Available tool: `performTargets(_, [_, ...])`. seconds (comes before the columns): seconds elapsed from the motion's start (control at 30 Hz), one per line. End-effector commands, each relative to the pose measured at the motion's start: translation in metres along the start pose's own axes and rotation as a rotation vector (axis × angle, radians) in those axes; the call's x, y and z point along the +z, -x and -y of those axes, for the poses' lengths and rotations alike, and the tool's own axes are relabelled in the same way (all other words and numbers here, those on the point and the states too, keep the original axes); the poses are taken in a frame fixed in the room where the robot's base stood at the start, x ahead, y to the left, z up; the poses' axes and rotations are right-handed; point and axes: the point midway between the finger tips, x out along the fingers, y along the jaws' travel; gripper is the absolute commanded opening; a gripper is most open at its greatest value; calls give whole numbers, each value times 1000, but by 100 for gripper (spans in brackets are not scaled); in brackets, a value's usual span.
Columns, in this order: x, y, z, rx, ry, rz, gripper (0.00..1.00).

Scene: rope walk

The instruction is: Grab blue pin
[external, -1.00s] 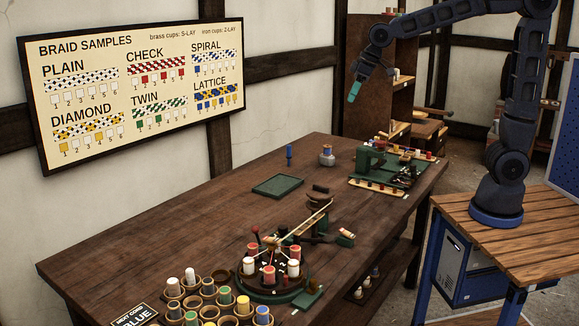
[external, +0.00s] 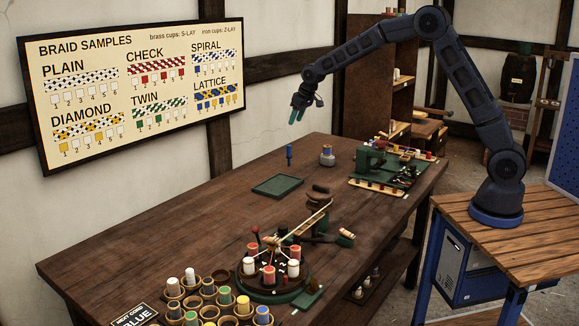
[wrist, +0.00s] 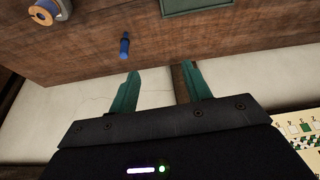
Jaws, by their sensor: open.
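The blue pin (external: 289,155) stands upright on the back part of the dark wooden table, near the wall. In the wrist view the blue pin (wrist: 125,46) shows beyond the tip of the left finger, apart from it. My gripper (external: 297,116) is above the table's back edge, higher than the pin and apart from it. Its two green fingers are spread with nothing between them in the wrist view (wrist: 162,80).
A green tray (external: 278,187) lies in front of the pin. A green machine (external: 372,160) is farther right. A round braiding stand (external: 270,285) and several spools are at the front.

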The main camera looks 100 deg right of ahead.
Motion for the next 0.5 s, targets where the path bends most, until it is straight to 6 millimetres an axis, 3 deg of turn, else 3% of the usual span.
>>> performTargets(0.03, [-6, -21, -17, 10, -18, 3, 48])
performTargets(0.1, [-12, -45, -37, 22, -38, 4, 48])
performTargets(0.23, [-20, -81, -69, 40, -69, 3, 48])
performTargets(0.33, [-24, -100, -86, 49, -84, 2, 48])
performTargets(0.5, [-26, -115, -99, 56, -95, 2, 48])
